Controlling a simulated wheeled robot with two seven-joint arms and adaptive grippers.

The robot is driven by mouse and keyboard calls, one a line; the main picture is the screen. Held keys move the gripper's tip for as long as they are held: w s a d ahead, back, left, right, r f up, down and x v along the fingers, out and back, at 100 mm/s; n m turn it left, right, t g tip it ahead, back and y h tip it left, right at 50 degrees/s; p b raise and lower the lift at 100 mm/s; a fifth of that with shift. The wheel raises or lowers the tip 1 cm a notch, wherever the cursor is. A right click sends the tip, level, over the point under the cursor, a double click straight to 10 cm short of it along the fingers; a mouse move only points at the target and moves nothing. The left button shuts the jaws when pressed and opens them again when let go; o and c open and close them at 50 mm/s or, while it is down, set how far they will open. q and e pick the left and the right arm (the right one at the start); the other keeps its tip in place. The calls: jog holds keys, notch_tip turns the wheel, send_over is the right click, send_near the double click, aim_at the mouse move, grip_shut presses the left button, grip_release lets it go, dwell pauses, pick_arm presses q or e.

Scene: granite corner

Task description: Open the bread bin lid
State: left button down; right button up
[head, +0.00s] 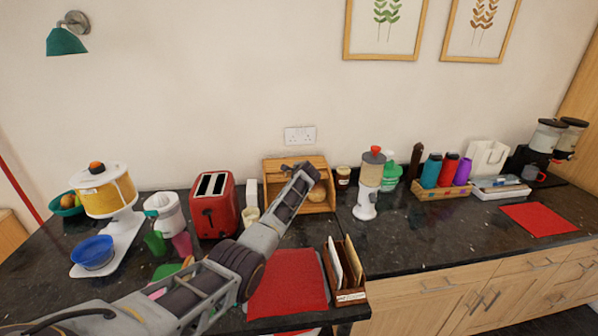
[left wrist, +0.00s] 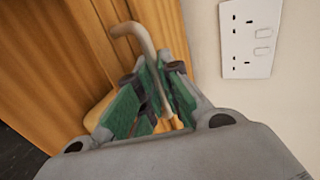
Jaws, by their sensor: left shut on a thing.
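The wooden bread bin (head: 328,206) stands against the back wall. My right gripper is not in view.
A red toaster (head: 214,208) and a small white canister (head: 252,190) stand left of the bin. A jar (head: 343,175) and a white dispenser (head: 368,190) stand right of it. A letter rack (head: 350,292) and a red mat (head: 288,285) lie in front.

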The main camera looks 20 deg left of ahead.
pick_arm(q)
jog(key=shift+r, duration=0.1)
jog(key=c, duration=1.6)
grip_release()
jog(key=shift+c, duration=0.2)
jog(key=shift+o, duration=0.4)
jog(key=shift+s, duration=0.1)
jog(key=shift+s+d, duration=0.1)
jog(key=shift+d, duration=0.05)
jog(key=v, duration=1.1)
jog(key=shift+s+r, duration=0.2)
jog(key=shift+r, duration=0.05)
